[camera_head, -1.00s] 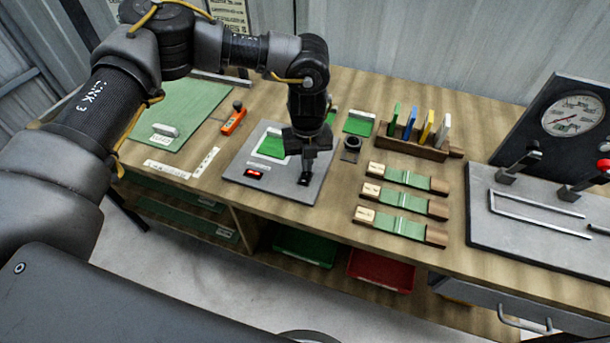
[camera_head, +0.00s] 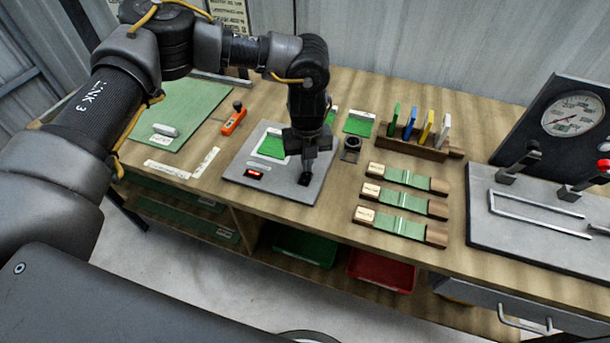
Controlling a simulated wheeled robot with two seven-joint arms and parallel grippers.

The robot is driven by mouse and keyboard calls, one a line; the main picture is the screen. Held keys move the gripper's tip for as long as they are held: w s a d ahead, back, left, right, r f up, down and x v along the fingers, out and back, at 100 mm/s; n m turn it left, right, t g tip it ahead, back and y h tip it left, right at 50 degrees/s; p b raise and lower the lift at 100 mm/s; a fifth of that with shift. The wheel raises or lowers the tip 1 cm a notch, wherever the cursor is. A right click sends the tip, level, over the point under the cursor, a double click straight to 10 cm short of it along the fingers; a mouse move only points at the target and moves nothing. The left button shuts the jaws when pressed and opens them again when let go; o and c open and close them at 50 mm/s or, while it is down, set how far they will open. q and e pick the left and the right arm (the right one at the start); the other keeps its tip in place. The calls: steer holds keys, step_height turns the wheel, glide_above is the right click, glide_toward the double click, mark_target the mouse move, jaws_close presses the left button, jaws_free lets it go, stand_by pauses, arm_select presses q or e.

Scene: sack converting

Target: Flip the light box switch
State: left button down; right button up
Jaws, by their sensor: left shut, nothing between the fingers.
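The light box (camera_head: 235,170) is a flat grey plate on the wooden bench, with a green patch (camera_head: 272,146) on its top. A small red-lit rocker or lamp (camera_head: 255,172) is at its front left. A small black switch (camera_head: 304,180) is at its front right. My left gripper (camera_head: 306,174) points down over the right part of the box, shut and empty, with its fingertips at or just above the black switch. Whether they touch it I cannot tell. My right gripper is not in view.
Right of the box lie several green strips with wooden ends (camera_head: 402,201) and a wooden rack (camera_head: 412,148) of coloured cards. An orange tool (camera_head: 234,119) and a green mat (camera_head: 190,105) lie left. A grey lever fixture with a gauge (camera_head: 574,114) stands far right.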

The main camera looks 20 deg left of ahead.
mark_target(307, 174)
arm_select(q)
steer(key=shift+f+b, duration=0.65)
steer(key=shift+f, duration=0.35)
stand_by(0.8)
steer(key=shift+s+r, duration=0.1)
steer(key=shift+r+p, duration=2.6)
steer(key=shift+r, duration=0.9)
